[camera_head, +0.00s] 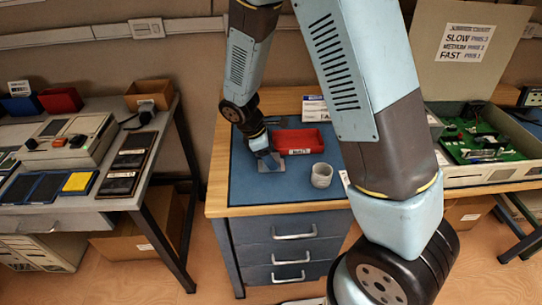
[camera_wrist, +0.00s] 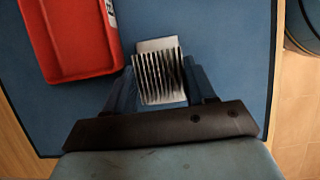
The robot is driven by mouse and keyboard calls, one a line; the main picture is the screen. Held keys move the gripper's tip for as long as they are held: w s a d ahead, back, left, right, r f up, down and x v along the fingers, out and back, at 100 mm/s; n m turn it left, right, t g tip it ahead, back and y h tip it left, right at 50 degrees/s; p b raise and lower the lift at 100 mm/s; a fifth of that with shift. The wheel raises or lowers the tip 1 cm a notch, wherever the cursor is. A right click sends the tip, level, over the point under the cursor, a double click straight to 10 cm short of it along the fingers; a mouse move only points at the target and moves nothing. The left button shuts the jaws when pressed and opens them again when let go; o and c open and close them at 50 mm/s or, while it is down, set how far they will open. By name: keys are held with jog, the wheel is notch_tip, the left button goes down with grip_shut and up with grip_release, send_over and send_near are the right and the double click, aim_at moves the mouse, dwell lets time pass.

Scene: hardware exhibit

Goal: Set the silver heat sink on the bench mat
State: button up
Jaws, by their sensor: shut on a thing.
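The silver heat sink (camera_wrist: 160,76), with its row of thin fins, sits between the two fingers of my gripper (camera_wrist: 159,84) in the wrist view. The fingers are shut on its sides. The blue bench mat (camera_wrist: 235,55) lies beneath it. In the head view my gripper (camera_head: 269,160) reaches down over the left part of the mat (camera_head: 260,190) on the wooden-topped bench.
A red tray (camera_head: 297,140) stands close by, right of my gripper in the head view and upper left in the wrist view (camera_wrist: 70,35). A pale cup (camera_head: 321,175) stands toward the right. The front left of the mat is clear. My arm hides the bench's right side.

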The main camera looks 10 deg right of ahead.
jog(key=o, duration=0.5)
jog(key=v, duration=1.2)
jog(key=shift+r, duration=0.15)
jog(key=s+d+r+m+t+y, duration=0.1)
jog(key=s+d+r+m+y, duration=0.2)
jog(key=d+r, duration=0.35)
jog(key=s+d+r+m+t, duration=0.1)
jog(key=s+d+r+m, duration=0.2)
jog(key=d+r+m, duration=0.3)
jog(key=shift+s+d+r+m+t+y, duration=0.25)
jog(key=shift+s+d+r+m+t, duration=0.4)
jog(key=shift+s+d+r+m, duration=1.15)
jog(key=shift+s+d+r+m+t+y, duration=0.3)
jog(key=shift+s+d+r+m+t, duration=0.6)
jog(key=shift+s, duration=1.4)
jog(key=shift+s+d+r+m+t+y, duration=0.25)
jog(key=shift+s+d+r+m+t, duration=0.1)
jog(key=shift+s+d+r+m, duration=1.55)
